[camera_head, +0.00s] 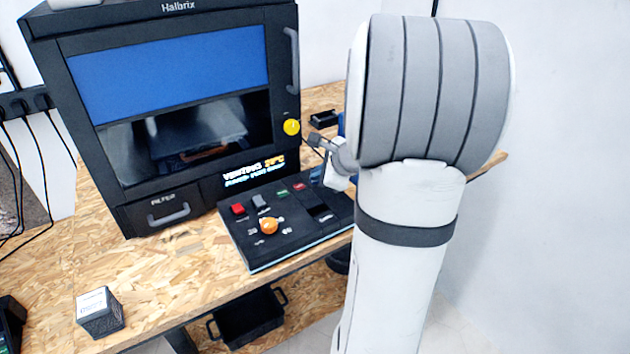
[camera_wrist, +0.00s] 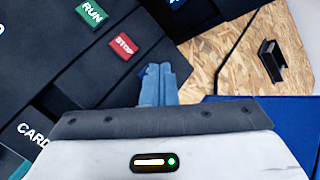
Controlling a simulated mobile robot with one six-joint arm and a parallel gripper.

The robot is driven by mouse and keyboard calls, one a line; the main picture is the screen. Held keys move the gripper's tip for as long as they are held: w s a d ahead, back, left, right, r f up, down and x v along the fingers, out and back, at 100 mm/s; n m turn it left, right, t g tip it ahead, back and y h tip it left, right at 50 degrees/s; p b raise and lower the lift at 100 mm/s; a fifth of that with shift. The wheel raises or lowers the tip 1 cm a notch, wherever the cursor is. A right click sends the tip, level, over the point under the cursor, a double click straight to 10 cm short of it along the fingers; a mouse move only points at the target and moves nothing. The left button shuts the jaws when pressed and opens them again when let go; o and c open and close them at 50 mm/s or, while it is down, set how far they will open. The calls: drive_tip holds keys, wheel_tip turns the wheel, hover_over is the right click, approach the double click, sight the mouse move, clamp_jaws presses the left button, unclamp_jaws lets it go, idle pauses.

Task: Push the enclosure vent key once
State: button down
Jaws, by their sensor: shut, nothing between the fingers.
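The black control panel (camera_head: 262,255) stands in front of the enclosure (camera_head: 120,200) on the bench. Its display (camera_head: 253,172) reads "VENTING" with a temperature and a smaller blurred line below. A green RUN key (camera_wrist: 91,12) and a red STOP key (camera_wrist: 124,46) show in the wrist view. No key label reading vent is legible. My gripper (camera_wrist: 156,72) is shut and empty, with its tips close to the STOP key in the picture; contact cannot be told. It also shows in the head view (camera_head: 314,140), above the panel's far right.
A yellow round button (camera_head: 291,127) is on the enclosure front. An orange knob (camera_head: 268,226), a red key (camera_head: 238,209) and a grey key (camera_head: 260,202) are on the panel. A small dark box (camera_head: 100,313) sits at front left. The front-left bench is otherwise mostly clear.

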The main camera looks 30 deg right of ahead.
drive_tip(key=shift+r, duration=0.1)
drive_tip(key=shift+r+p, duration=0.6)
drive_tip(key=shift+r, duration=0.1)
wheel_tip(320, 180, up, 5)
drive_tip(key=p, duration=0.4)
idle(0.8)
